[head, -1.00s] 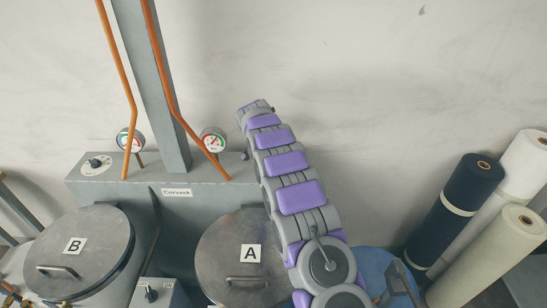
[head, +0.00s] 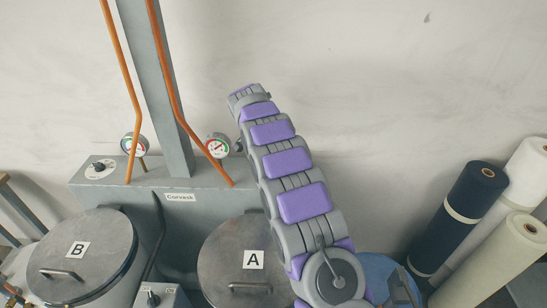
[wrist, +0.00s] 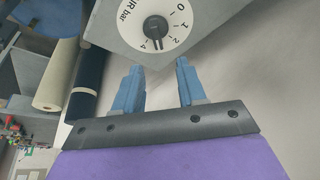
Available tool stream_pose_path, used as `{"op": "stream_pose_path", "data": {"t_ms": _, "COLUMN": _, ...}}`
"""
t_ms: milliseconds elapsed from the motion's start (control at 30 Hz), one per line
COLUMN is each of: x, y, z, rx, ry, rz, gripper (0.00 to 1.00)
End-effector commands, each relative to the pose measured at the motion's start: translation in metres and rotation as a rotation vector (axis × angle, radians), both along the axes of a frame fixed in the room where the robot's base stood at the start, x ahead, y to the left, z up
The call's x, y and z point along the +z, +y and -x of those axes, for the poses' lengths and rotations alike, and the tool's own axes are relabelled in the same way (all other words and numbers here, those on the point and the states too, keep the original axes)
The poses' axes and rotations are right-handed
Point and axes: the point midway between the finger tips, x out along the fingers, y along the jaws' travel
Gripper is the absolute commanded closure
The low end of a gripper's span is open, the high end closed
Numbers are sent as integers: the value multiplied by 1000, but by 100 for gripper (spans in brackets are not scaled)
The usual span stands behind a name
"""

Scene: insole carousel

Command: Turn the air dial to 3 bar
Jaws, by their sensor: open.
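The air dial (wrist: 170,13) is a round white plate with "bar" and numerals on it, at the top of the wrist view near the corner of a grey face. Its black knob (wrist: 155,28) has its lower end between the 2 and the 4; I cannot read a 3 there. My gripper (wrist: 157,66) is open, with two blue fingers apart and nothing between them. It is short of the knob, and I see no contact. In the head view my purple and grey arm hides the gripper and, it seems, this dial.
The grey cabinet (head: 150,205) carries two gauges, left (head: 133,143) and right (head: 217,145), and another dial (head: 99,169) at its left. Orange pipes (head: 167,75) rise in front. Lidded pots B (head: 105,255) and A (head: 225,260) stand below. Rolls (head: 470,205) lean at the right.

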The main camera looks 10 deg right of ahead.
Motion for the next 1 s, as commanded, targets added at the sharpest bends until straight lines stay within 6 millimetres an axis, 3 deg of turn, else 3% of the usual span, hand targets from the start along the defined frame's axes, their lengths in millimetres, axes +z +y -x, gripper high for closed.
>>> {"op": "stream_pose_path", "data": {"t_ms": 200, "x": 45, "y": 14, "z": 10, "rx": 0, "ry": -2, "rz": 1, "gripper": 60}}
{"op": "stream_pose_path", "data": {"t_ms": 400, "x": 70, "y": 23, "z": 16, "rx": -1, "ry": -2, "rz": 0, "gripper": 60}}
{"op": "stream_pose_path", "data": {"t_ms": 1000, "x": 80, "y": 22, "z": 27, "rx": 13, "ry": 16, "rz": 2, "gripper": 60}}
